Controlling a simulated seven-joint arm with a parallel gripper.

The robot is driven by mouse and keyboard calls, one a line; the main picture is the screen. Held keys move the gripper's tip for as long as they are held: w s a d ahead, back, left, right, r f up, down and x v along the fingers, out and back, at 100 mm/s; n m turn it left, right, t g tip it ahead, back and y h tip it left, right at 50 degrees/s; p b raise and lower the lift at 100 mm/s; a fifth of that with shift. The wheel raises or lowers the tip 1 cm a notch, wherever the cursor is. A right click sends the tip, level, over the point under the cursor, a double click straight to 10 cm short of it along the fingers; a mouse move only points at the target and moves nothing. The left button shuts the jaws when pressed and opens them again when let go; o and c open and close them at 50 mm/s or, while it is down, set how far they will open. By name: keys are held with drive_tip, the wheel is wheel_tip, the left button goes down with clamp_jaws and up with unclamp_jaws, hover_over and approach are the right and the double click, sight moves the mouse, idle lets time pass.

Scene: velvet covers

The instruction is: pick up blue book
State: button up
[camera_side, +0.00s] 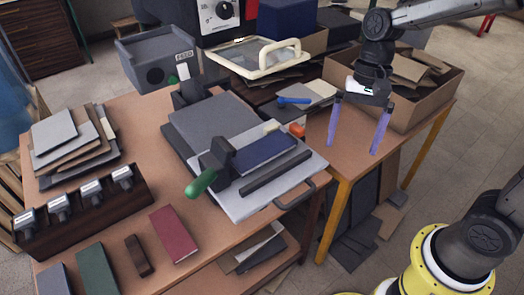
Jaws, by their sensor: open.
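A dark blue book (265,152) lies flat on a light grey metal plate (243,208) of a press-like device in the middle of the table. A dark clamp with a green handle (201,183) stands at the book's left end. A dark bar lies along its near side. My gripper (355,147) is open and empty, with two purple fingers pointing down. In the picture it is to the right of the book, over the right-hand part of the table and apart from the book.
A maroon book (173,233), a green book (96,270) and a small brown block (138,255) lie at the front left. A dark rack of stamps (85,215) stands left. A cardboard box (427,107) of scraps stands behind my gripper. An orange-tipped tool lies near the plate's far corner.

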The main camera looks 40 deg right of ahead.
sight(262, 149)
drive_tip(key=w+a+f+m+y, duration=0.1)
drive_tip(key=w+a+f+m, duration=0.1)
drive_tip(key=w, duration=0.4)
drive_tip(key=w+a+f+m+t+y, duration=0.1)
drive_tip(key=w+a+m, duration=0.1)
drive_tip(key=w, duration=0.3)
drive_tip(key=w+a+f+m+y, duration=0.2)
drive_tip(key=w+m, duration=0.1)
drive_tip(key=w, duration=0.3)
drive_tip(key=shift+w+a+f+m, duration=0.35)
drive_tip(key=shift+m, duration=0.05)
drive_tip(key=shift+x, duration=2.35)
drive_tip(key=shift+w, duration=0.1)
drive_tip(key=shift+c, duration=0.2)
drive_tip(key=shift+r, duration=0.1)
drive_tip(key=c, duration=1.2)
